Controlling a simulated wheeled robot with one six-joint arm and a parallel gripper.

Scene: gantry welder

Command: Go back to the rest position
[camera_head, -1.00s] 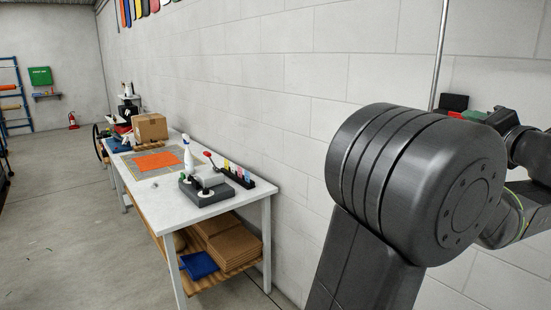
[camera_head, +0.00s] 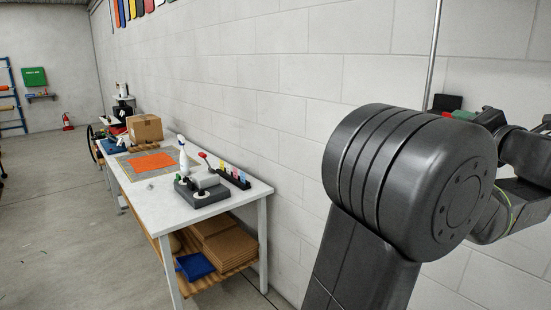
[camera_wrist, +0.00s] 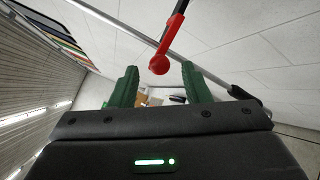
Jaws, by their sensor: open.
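My gripper (camera_wrist: 159,68) shows in the wrist view with two green fingers spread apart and nothing between their pads. A red part with a rounded end (camera_wrist: 159,64), joined to a dark bar, shows beyond the fingertips in that view. It appears apart from both fingers. In the head view my arm fills the right side, bent near the white block wall. The gripper itself cannot be made out there.
A white workbench (camera_head: 150,218) stands left of my arm along the wall. It carries a cardboard box (camera_head: 145,128), an orange mat (camera_head: 152,162), a spray bottle (camera_head: 183,155) and a grey lever device (camera_head: 202,190). Open floor (camera_head: 60,220) lies left of it.

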